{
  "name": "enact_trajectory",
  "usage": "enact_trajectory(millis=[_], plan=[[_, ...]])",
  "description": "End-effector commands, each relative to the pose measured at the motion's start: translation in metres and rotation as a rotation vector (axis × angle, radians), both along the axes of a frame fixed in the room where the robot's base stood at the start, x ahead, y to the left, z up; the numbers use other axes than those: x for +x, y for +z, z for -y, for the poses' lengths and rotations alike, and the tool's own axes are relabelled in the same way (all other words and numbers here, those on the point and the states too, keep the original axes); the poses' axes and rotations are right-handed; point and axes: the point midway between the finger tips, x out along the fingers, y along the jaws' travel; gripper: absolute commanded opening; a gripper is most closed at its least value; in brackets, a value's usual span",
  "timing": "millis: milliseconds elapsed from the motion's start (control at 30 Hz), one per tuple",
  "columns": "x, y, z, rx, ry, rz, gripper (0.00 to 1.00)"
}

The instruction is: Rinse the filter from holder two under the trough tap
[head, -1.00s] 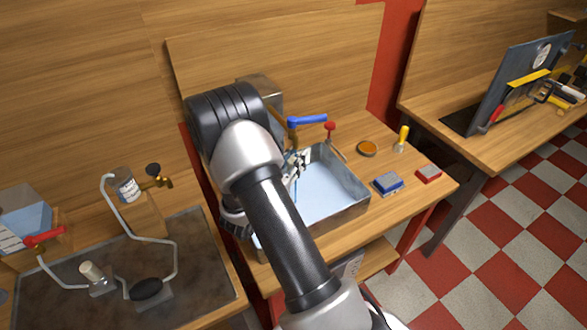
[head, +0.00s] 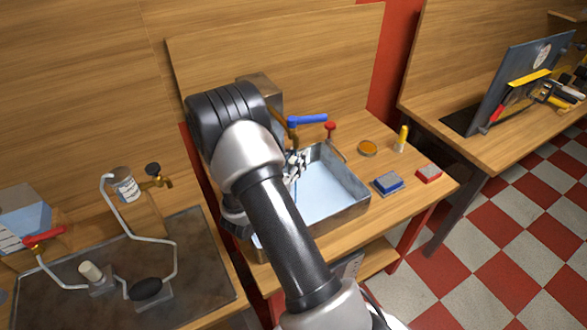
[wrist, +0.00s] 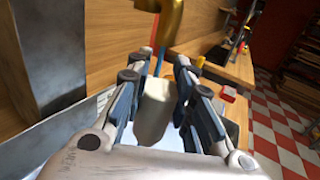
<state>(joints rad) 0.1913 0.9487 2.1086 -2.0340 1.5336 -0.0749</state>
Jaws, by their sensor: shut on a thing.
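My gripper (wrist: 155,100) is shut on a pale cream filter (wrist: 153,112), which shows between the two fingers in the wrist view. The brass tap spout (wrist: 172,18) is just beyond and above the filter. A thin blue streak, which looks like water, runs down from the spout beside the filter. In the head view, my gripper (head: 297,163) is over the left part of the metal trough (head: 345,204), below the tap with the blue lever (head: 307,120). My arm hides the trough's left side, and the filter is not clear there. I cannot make out holder two.
A red-knobbed valve (head: 330,128), an orange-brown round dish (head: 367,149), a yellow-handled tool (head: 402,138), a blue block (head: 387,185) and a red block (head: 429,172) stand right of the trough.

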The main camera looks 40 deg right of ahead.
Motion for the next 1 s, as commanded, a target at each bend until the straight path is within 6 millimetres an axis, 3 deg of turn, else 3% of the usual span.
enact_trajectory(millis=[333,1000], plan=[[0.0,0.0,-0.005,0.0,0.001,0.0,0.0],[-0.032,0.0,-0.049,0.0,0.003,-0.001,0.0]])
